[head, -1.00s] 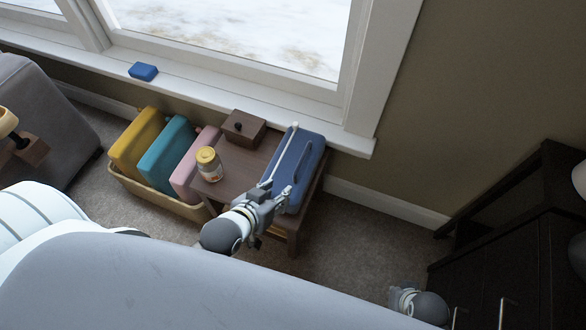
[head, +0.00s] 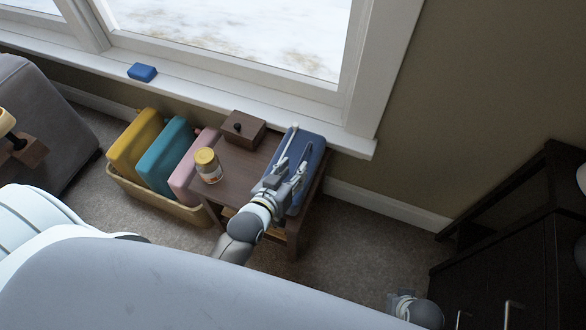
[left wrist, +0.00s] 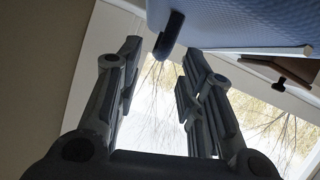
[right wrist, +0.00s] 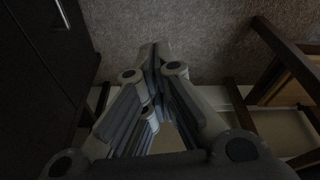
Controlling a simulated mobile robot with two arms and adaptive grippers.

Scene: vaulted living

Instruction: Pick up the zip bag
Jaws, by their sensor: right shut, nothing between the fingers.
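The zip bag (head: 314,148) is the blue bag on the right end of the small brown table. My left gripper (head: 294,158) is over it in the head view and covers part of it. In the left wrist view the bag (left wrist: 235,22) fills the top right, and its dark blue handle (left wrist: 168,36) sits just beyond the gap between the fingers. The left gripper (left wrist: 160,62) is open, with nothing seen between its fingers. My right gripper (right wrist: 158,52) is shut and empty, low beside the dark cabinet.
A jar with a yellow lid (head: 208,165) and a brown box with a knob (head: 243,128) stand on the table (head: 240,170). A bin (head: 160,197) of yellow, teal and pink cases is to the left. A dark cabinet (head: 495,265) is at right. A blue block (head: 142,72) lies on the sill.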

